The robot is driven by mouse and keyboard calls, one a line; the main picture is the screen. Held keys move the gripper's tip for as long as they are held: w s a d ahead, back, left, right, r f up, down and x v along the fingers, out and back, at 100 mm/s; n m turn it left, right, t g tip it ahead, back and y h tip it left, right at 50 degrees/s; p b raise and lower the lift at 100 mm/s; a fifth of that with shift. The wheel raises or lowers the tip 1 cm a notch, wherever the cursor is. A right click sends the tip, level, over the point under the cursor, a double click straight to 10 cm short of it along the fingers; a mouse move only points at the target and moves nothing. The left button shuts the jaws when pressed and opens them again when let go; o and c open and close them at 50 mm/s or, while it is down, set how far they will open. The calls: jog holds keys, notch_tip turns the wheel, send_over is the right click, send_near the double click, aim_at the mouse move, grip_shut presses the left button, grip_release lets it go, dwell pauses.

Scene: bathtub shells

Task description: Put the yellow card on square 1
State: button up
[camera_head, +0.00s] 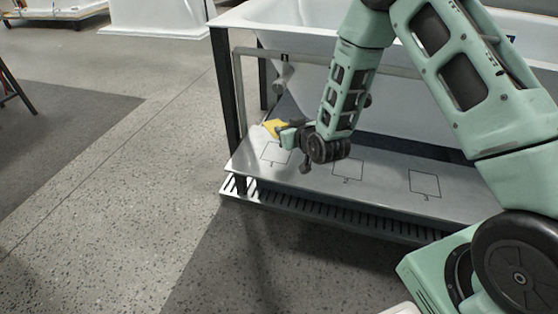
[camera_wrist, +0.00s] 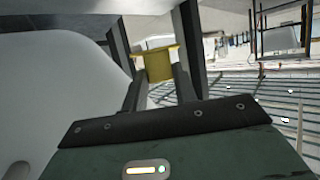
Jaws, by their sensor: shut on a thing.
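The yellow card (camera_head: 273,127) is held at the tip of my gripper (camera_head: 281,131), which is shut on it. In the wrist view the yellow card (camera_wrist: 158,65) sits between the two dark fingertips (camera_wrist: 158,82). In the head view the card appears just behind square 1 (camera_head: 272,154), an outlined square near the left end of the grey metal shelf (camera_head: 312,178). How high the card is above the shelf is hard to tell. Square 1 looks empty, with its upper right edge close to my gripper in the picture.
Square 2 (camera_head: 347,171) and square 3 (camera_head: 424,184) lie to the right on the same shelf, both bare. A white bathtub shell (camera_head: 300,45) on a dark frame (camera_head: 226,95) stands above and behind the shelf. Open speckled floor (camera_head: 110,200) lies at left.

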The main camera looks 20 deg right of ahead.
aim_at(285, 163)
notch_tip(285, 163, down, 10)
jog(key=b, duration=0.3)
jog(key=shift+r, duration=0.2)
jog(key=shift+f, duration=0.2)
jog(key=o, duration=0.9)
jog(key=shift+o, duration=0.2)
